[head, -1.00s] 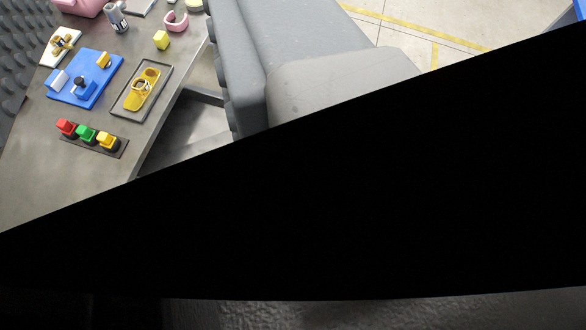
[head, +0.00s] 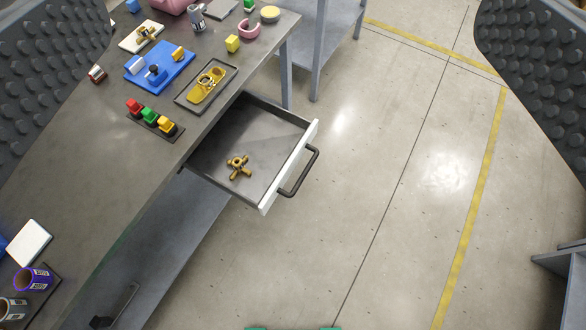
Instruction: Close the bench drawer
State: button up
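The bench drawer (head: 291,171) is pulled open from under the bench top in the middle of the head view. It has a white front and dark sides. Its black bar handle (head: 305,173) faces right, over the floor. A brass cross-shaped part (head: 239,168) lies inside on the drawer floor. My gripper (head: 293,60) shows as two dark studded fingers at the far left and right edges. They are wide apart, with nothing held between them. The drawer appears between and beyond them, and neither finger visibly touches it.
The grey bench top (head: 95,150) runs along the left. It carries a red, green and yellow button strip (head: 150,117), a blue plate (head: 160,68), a dark tray (head: 206,86) with a yellow part, and a purple roll (head: 33,278). The floor (head: 400,200) right of the drawer is clear.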

aim_at(273, 138)
jog(key=u, duration=1.2)
jog(key=k, duration=0.9)
jog(key=z, duration=1.05)
jog(key=i, duration=1)
jog(key=u, duration=0.05)
